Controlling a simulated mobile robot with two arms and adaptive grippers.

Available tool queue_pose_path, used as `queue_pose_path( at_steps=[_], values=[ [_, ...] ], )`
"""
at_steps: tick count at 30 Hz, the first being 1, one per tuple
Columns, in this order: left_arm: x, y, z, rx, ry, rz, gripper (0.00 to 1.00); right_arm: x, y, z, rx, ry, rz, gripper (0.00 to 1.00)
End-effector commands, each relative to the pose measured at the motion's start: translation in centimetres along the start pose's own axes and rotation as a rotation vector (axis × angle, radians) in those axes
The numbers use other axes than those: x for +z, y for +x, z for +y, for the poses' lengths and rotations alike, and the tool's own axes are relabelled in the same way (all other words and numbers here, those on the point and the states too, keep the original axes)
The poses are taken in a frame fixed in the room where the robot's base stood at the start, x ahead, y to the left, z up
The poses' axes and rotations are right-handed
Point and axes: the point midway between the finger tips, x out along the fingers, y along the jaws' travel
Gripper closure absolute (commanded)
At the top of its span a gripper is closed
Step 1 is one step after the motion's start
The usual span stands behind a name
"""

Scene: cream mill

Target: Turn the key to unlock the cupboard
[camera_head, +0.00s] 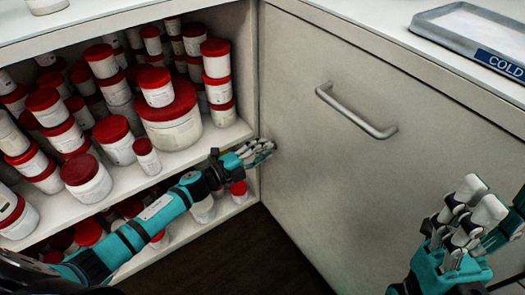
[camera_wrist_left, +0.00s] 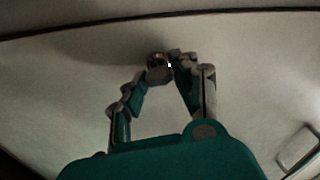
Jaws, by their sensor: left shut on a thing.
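The cupboard door (camera_head: 330,150) is a plain grey-cream panel with a metal bar handle (camera_head: 355,112); it looks closed. My left gripper (camera_head: 266,148) is at the door's left edge, beside the open shelves. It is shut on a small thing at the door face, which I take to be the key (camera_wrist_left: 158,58). In the left wrist view the fingertips (camera_wrist_left: 168,68) meet around it and hide most of it, so its angle cannot be told. My right gripper (camera_head: 468,212) is at the lower right, in front of the door, open and empty.
Open shelves (camera_head: 225,137) left of the door are crowded with white jars with red lids (camera_head: 172,115), close to my left arm. A grey tray (camera_head: 440,28) marked COLD stands on the worktop (camera_head: 390,35). Dark floor (camera_head: 240,265) shows below the door.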

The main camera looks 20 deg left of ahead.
Motion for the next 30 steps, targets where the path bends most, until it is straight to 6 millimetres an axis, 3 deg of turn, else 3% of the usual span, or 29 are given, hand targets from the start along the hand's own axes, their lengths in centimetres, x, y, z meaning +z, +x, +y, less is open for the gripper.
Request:
queue_pose_path(
  at_steps=[12,29,30],
  values=[
    [-0.05,-0.01,0.19,0.001,0.193,0.001,1.00,0.34,-0.34,-0.09,-0.003,0.004,0.001,0.60],
    [-0.05,-0.02,0.20,0.002,0.224,0.001,1.00,0.25,-0.20,-0.10,-0.005,0.004,0.007,0.60],
    [-0.06,-0.02,0.20,0.002,0.224,0.001,0.70,0.22,-0.20,-0.10,-0.004,0.004,0.007,0.60]
  ],
)
